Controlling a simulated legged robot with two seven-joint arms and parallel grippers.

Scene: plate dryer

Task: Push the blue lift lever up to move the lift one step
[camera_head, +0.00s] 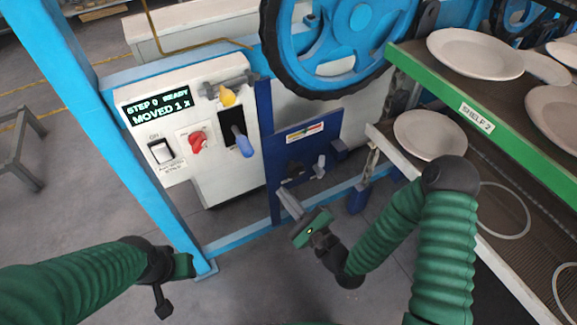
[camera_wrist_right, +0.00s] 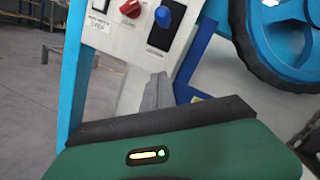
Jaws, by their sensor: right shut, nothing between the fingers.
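The blue lift lever (camera_head: 243,146) sticks out of a dark slot in the white control panel (camera_head: 222,172), its blue grip at the slot's lower end. In the right wrist view the lever (camera_wrist_right: 163,17) is near the top, beyond the fingers. My right gripper (camera_head: 290,203) is shut and empty, below and right of the lever, apart from it. Its grey fingers (camera_wrist_right: 154,92) point toward the panel in the wrist view. My left arm comes in at the lower left; its gripper (camera_head: 180,266) shows only in part, and its fingers are unclear.
A blue post (camera_head: 267,150) stands right of the panel. A large blue wheel (camera_head: 340,35) and plate shelves (camera_head: 480,110) lie beyond.

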